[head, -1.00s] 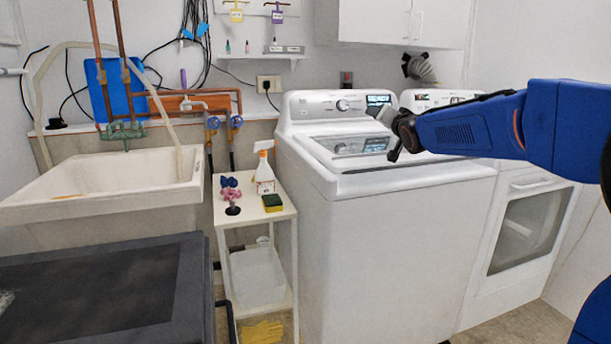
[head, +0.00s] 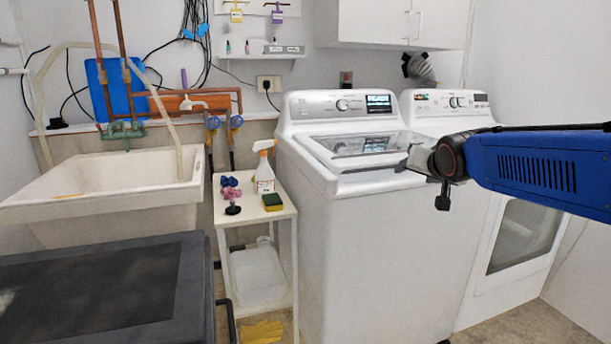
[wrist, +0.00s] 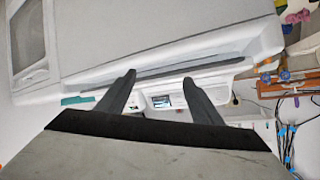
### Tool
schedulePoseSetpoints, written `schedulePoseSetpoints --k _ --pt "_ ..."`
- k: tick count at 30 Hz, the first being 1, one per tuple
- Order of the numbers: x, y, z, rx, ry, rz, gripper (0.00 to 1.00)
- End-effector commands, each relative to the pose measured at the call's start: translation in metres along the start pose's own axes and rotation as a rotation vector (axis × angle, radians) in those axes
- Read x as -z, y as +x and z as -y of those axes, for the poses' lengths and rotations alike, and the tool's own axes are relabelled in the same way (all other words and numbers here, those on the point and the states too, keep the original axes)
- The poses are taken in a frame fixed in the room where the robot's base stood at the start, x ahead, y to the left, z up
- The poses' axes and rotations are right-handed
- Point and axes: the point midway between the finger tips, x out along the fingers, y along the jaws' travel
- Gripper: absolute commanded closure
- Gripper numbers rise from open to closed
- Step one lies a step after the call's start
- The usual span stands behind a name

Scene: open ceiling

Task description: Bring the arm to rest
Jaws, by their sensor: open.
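My gripper (head: 405,165) is in the head view at the right, at the end of my blue arm, in front of the washing machine's lid. In the wrist view its two dark fingers (wrist: 158,92) stand apart with nothing between them. The white top-loading washer (head: 385,245) is behind and below the gripper in the head view. It also shows in the wrist view (wrist: 160,40), tilted across the upper part. Whether the gripper touches the washer cannot be told, but it appears clear of it.
A second white machine (head: 520,240) with a front window stands at the right, partly behind my arm. A narrow shelf (head: 285,213) holds a spray bottle (head: 264,172) and a sponge (head: 272,201). A sink (head: 100,190) and a dark-topped unit (head: 110,290) are at the left.

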Motion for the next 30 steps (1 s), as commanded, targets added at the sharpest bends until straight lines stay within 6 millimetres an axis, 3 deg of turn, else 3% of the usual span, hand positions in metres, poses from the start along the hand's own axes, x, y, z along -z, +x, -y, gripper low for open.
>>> schedulePoseSetpoints --k 1,9,18,21,24,30 --pt "-0.020 -0.017 -0.011 -0.020 -0.020 0.038 0.40" --pt "-0.141 -0.096 -0.062 -0.099 -0.145 0.283 0.40" --pt "-0.275 -0.180 -0.106 -0.105 -0.273 0.558 0.40" --pt "-0.305 -0.198 -0.114 -0.095 -0.301 0.621 0.40" --pt "-0.323 -0.209 -0.119 -0.087 -0.319 0.660 0.40" --pt "-0.332 -0.215 -0.121 -0.082 -0.328 0.680 0.40"
